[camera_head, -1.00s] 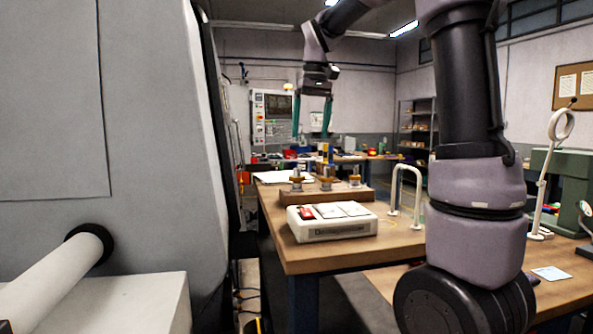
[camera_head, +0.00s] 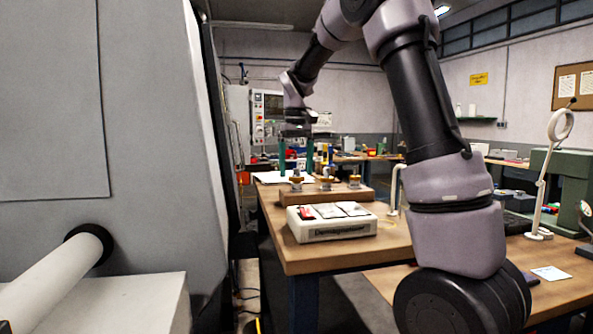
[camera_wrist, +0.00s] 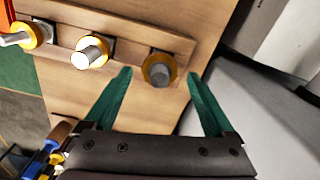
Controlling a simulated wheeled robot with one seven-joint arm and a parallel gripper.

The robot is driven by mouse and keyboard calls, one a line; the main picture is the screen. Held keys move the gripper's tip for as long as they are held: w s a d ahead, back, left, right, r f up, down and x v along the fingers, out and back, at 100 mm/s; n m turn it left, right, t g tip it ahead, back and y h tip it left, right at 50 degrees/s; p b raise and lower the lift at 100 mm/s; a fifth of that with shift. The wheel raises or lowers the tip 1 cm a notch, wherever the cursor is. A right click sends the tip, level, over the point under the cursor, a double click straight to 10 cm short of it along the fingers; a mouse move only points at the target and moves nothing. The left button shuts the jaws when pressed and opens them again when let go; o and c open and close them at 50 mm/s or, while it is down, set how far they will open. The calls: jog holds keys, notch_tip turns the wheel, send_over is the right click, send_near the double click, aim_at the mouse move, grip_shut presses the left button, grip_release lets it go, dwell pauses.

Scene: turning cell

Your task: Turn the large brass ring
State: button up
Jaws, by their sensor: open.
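Three brass rings sit around metal posts on a wooden block (camera_head: 300,196): a left one (camera_head: 296,179), a middle one (camera_head: 326,179) and a right one (camera_head: 355,180). I cannot tell surely which is the large one. My gripper (camera_head: 296,170) points down over the left ring, open and empty. In the wrist view my gripper's green fingertips (camera_wrist: 160,74) stand apart on either side of that same ring (camera_wrist: 150,66). The other two rings (camera_wrist: 79,59) lie to its left there. Whether the fingers touch the ring or are above it is unclear.
A white labelled box (camera_head: 331,229) stands on the wooden bench (camera_head: 300,260) in front of the block. A white looped stand (camera_head: 393,190) is to its right. A large grey machine (camera_head: 120,130) fills the left. Coloured-handled tools (camera_wrist: 42,160) show at the wrist view's lower left.

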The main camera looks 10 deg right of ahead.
jog(key=shift+f, duration=0.45)
jog(key=shift+c, duration=0.3)
jog(key=c, duration=1.3)
jog(key=m, duration=0.3)
jog(key=shift+m, duration=2.3)
